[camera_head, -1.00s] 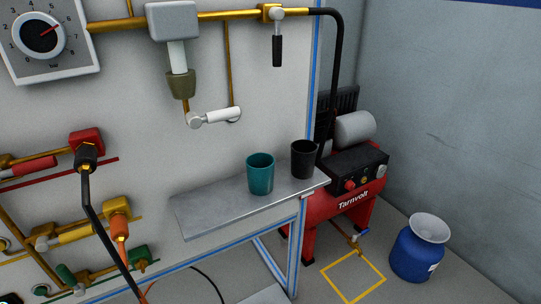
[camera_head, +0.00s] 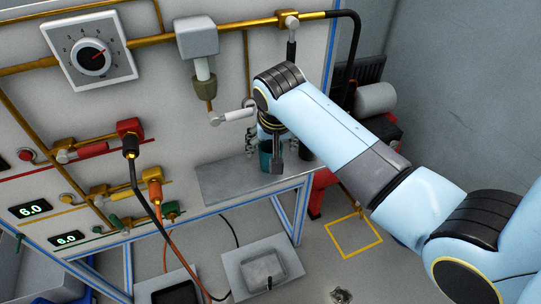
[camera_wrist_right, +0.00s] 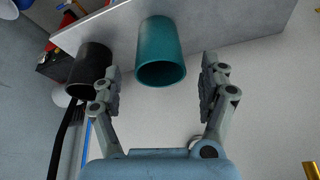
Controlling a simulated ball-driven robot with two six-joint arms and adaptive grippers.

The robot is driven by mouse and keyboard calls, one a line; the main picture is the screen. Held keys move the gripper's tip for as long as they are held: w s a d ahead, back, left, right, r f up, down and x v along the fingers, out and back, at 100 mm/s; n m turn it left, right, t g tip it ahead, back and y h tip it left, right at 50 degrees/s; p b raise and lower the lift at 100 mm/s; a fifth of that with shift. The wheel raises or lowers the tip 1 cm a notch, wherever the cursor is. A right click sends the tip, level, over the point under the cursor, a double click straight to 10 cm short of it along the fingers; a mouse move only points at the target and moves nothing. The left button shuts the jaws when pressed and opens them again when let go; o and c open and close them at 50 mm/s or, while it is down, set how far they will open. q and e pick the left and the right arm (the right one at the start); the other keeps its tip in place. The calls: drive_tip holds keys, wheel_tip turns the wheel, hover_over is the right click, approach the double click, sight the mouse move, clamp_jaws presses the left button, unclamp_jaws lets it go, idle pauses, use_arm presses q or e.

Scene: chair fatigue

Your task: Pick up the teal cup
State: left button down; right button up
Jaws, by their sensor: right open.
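The teal cup (camera_head: 265,160) stands on the grey metal shelf (camera_head: 225,186), mostly hidden behind my right gripper (camera_head: 277,150) in the head view. In the right wrist view the teal cup (camera_wrist_right: 160,50) shows clearly, with its rim towards the bottom of the picture. My right gripper (camera_wrist_right: 160,78) is open and empty there. The cup lies ahead of and between its two fingers, with a gap on both sides. My left gripper is not in view.
A black cup (camera_wrist_right: 88,70) stands beside the teal cup, close to one finger in the wrist view. The wall panel with pipes and a gauge (camera_head: 90,56) rises behind the shelf. A red compressor (camera_head: 322,183) stands right of it. The shelf's left part is bare.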

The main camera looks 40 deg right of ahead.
drive_tip(key=x, duration=0.6)
drive_tip(key=shift+w+d+f, duration=0.15)
drive_tip(key=shift+d+f, duration=0.1)
drive_tip(key=shift+f, duration=0.1)
drive_tip(key=shift+c, duration=0.2)
drive_tip(key=c, duration=1.1)
